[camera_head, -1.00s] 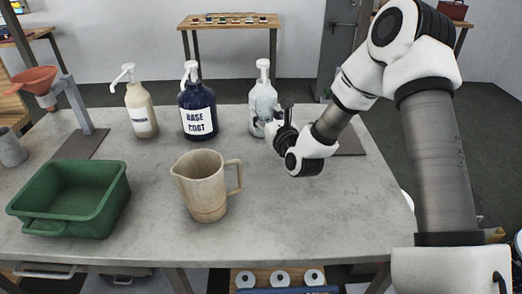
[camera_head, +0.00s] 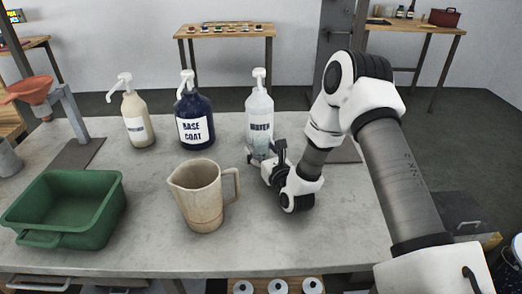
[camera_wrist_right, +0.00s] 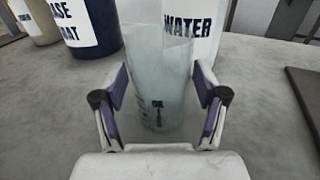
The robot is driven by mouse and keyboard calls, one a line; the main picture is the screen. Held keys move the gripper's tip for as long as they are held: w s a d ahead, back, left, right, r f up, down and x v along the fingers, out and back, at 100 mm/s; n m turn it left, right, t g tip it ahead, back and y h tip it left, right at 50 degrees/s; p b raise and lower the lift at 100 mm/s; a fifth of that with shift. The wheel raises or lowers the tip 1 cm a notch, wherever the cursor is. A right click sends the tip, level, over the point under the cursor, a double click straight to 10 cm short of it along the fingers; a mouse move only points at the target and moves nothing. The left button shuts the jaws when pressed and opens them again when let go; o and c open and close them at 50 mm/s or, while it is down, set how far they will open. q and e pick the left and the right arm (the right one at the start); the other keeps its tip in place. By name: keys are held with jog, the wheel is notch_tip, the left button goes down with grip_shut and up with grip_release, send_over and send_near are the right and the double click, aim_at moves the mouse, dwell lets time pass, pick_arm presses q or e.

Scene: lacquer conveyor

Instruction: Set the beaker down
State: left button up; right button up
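A clear beaker (camera_wrist_right: 160,88) with dark markings stands between the two fingers of my right gripper (camera_wrist_right: 160,75) in the right wrist view. In the head view my right gripper (camera_head: 264,165) is low over the grey table, just in front of the water bottle (camera_head: 259,115). The beaker is hard to make out there against that bottle. I cannot tell whether its base touches the table. My left gripper is not in view.
A beige pitcher (camera_head: 200,198) stands left of my right gripper. A base coat bottle (camera_head: 194,115) and a cream pump bottle (camera_head: 136,118) stand at the back. A green bin (camera_head: 95,222) and an orange funnel stand (camera_head: 62,105) are at the left. The table (camera_head: 330,225) is clear at front right.

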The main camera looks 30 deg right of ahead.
jog(key=shift+r, duration=0.15)
jog(key=shift+s+r, duration=0.1)
jog(key=shift+s, duration=0.05)
jog(key=s, duration=0.3)
jog(key=s+a+b, duration=0.1)
jog(key=s, duration=0.7)
jog(key=shift+a, duration=0.3)
jog(key=shift+s+a, duration=0.15)
jog(key=shift+s, duration=0.2)
